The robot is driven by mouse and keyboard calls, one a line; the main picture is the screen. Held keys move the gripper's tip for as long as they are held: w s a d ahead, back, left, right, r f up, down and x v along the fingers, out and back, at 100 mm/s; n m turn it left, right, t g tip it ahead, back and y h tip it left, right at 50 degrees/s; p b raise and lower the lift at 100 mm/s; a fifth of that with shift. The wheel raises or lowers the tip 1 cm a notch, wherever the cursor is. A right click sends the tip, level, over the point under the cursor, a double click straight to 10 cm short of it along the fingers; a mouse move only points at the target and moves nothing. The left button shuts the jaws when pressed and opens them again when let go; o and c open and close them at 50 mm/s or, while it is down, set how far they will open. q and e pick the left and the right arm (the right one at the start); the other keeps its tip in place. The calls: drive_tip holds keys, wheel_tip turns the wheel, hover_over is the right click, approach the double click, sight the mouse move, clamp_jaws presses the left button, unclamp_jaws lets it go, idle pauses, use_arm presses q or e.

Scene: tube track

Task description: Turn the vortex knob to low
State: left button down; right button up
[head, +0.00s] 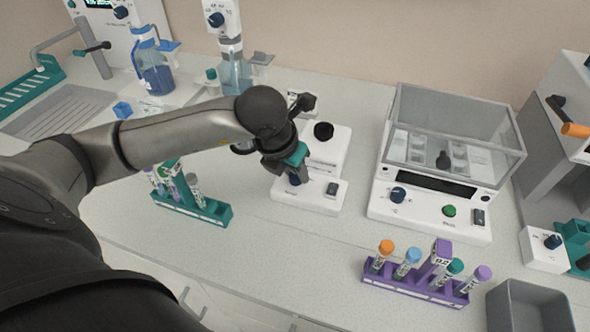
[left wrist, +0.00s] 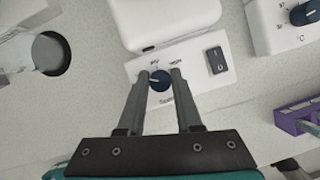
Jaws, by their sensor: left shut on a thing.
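The vortex mixer (head: 328,165) is a white unit with a black cup on top, standing on the bench in the middle of the head view. Its dark blue vortex knob (head: 295,180) is on the front panel, partly hidden by my left gripper (head: 294,174). In the left wrist view the knob (left wrist: 160,81) sits between the two fingertips of my left gripper (left wrist: 160,80), which is shut on it. The knob's pale pointer line is toward the left there. The printed scale marks are small. A dark rocker switch (left wrist: 216,60) is to the knob's right. My right gripper is not in view.
A green tube rack (head: 205,210) stands left of the mixer. A white machine with a clear lid (head: 450,120) stands to the right. A purple tube rack (head: 415,286) and grey bin (head: 528,305) are at front right. Bench in front of the mixer is clear.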

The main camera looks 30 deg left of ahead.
use_arm(q)
drive_tip(key=c, duration=0.9)
unclamp_jaws()
drive_tip(key=shift+o, duration=0.2)
drive_tip(key=p+v, duration=0.1)
drive_tip(key=v, duration=1.4)
drive_tip(key=shift+p, duration=0.3)
drive_tip(key=shift+r, duration=0.1)
